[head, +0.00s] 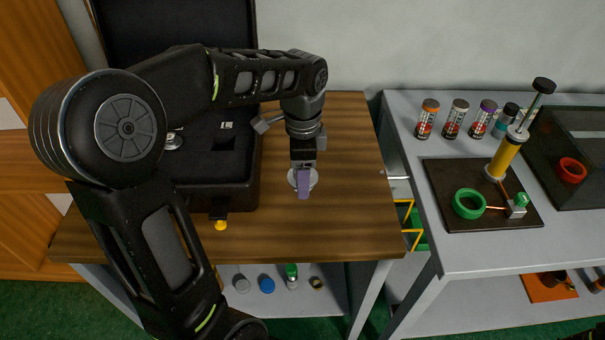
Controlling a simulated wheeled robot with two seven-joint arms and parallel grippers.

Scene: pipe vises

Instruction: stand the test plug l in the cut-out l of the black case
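The black case (253,185) stands open on the wooden table, with its lid (175,25) raised at the back. Its dark foam shows a small white mark (226,125); my arm hides much of the left part. A silver round piece (173,141) sits in the case, partly behind my arm. My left gripper (303,172) points down over the table right of the case, at a pale round disc (293,181), likely a test plug. A purple piece (303,185) shows at the gripper's tip, over the disc. Whether the fingers grip the disc cannot be told. My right gripper is out of view.
The wooden table (350,215) is clear right of the gripper. A grey bench (400,125) stands further right with several small canisters, a dark board (440,185) with a green ring and yellow pump, and a dark glass-sided box (590,190).

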